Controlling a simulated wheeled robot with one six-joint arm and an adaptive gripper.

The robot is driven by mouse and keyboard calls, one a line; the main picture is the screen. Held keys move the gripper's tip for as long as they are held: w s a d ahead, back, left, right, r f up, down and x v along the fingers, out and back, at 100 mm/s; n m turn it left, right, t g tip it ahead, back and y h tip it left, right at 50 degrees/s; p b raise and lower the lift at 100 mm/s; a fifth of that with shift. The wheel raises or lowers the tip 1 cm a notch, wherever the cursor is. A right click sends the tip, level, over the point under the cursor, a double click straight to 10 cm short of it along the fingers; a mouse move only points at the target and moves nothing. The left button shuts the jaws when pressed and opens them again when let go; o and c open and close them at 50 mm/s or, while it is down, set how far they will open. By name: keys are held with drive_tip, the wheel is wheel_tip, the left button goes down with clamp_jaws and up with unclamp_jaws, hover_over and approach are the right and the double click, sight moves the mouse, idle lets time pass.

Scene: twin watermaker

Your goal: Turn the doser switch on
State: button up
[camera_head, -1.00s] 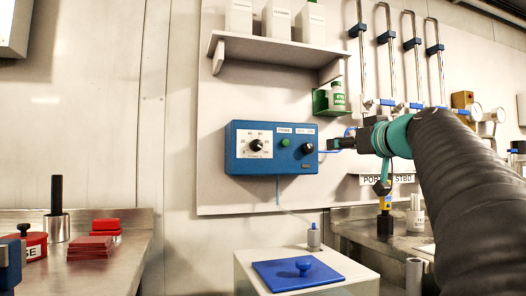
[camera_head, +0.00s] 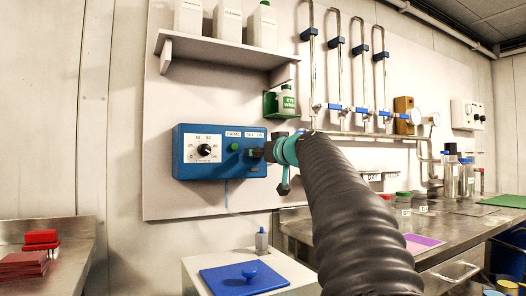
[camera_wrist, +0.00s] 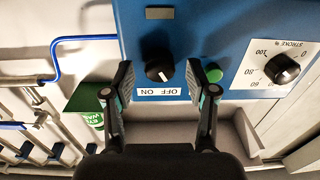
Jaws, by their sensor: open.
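The blue doser box (camera_head: 222,168) is mounted on the wall panel. In the wrist view, which is upside down, its black doser switch (camera_wrist: 157,62) has a white mark leaning toward the OFF side of the OFF/ON label (camera_wrist: 162,92). My gripper (camera_head: 260,151) is at the right part of the box and covers the switch in the head view. In the wrist view my gripper (camera_wrist: 160,78) is open, with one finger on each side of the switch. I cannot tell whether either finger touches it.
A green button (camera_wrist: 213,73) sits close beside one finger. The stroke dial (camera_head: 204,149) is farther left on the box. A green bottle holder (camera_head: 271,105) and a shelf (camera_head: 215,50) are above.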

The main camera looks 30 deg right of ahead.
drive_tip(key=shift+d, duration=0.1)
clamp_jaws()
drive_tip(key=shift+m, duration=0.4)
drive_tip(key=m, duration=1.1)
drive_tip(key=shift+f, duration=0.1)
drive_tip(key=shift+m, duration=0.3)
idle(0.4)
